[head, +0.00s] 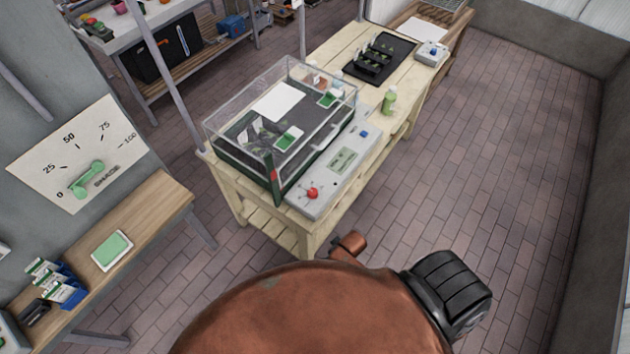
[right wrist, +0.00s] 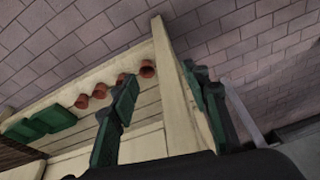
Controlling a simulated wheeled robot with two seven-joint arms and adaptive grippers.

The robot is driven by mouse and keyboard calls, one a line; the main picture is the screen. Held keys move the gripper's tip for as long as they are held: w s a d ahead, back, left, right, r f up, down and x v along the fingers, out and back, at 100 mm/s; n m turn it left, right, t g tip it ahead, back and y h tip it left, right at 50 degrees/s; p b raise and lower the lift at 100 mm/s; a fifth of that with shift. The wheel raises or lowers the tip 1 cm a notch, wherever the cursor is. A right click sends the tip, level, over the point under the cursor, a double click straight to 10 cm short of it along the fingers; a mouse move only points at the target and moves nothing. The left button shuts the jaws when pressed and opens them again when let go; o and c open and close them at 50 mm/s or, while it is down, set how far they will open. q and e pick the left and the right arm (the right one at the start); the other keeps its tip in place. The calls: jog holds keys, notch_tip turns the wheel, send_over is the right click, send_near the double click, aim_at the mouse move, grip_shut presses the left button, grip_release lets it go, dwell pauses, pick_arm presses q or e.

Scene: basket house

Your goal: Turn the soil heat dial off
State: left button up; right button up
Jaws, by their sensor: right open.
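A long grey control panel (head: 335,166) runs along the front of the clear-lidded propagator box (head: 285,110) on the pale wooden bench. A red dial (head: 312,193) sits at its near end and a blue dial (head: 364,133) at its far end. Their labels are too small to read, so I cannot tell which is soil heat. My right gripper (right wrist: 160,80) is open and empty in the right wrist view, its two dark green fingers apart beside the wooden bench (right wrist: 170,75). No dial shows between them. My left gripper is in neither view.
A green bottle (head: 389,101) and a black tray (head: 379,58) stand on the bench. Terracotta pots (right wrist: 147,69) show in the right wrist view. Brick floor right of the bench is clear.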

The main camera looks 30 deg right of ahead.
jog(key=w+a+r+n+y+p, duration=0.1)
jog(key=w+a+r+p, duration=0.1)
jog(key=r, duration=0.7)
jog(key=w+a+r+p, duration=0.2)
jog(key=r+p, duration=0.1)
jog(key=r, duration=0.6)
jog(key=w+a+r+n+y+p, duration=0.1)
jog(key=w+a+r+n, duration=0.35)
jog(key=w, duration=0.25)
notch_tip(320, 180, up, 8)
jog(key=g+h+p, duration=0.2)
jog(key=g, duration=0.1)
send_over(313, 191)
jog(key=shift+r, duration=0.1)
jog(key=shift+w+d+f+h, duration=0.1)
jog(key=shift+f+h, duration=0.1)
jog(key=shift+h, duration=0.1)
jog(key=shift+f+p, duration=0.6)
jog(key=shift+f, duration=3)
jog(key=shift+c, duration=0.5)
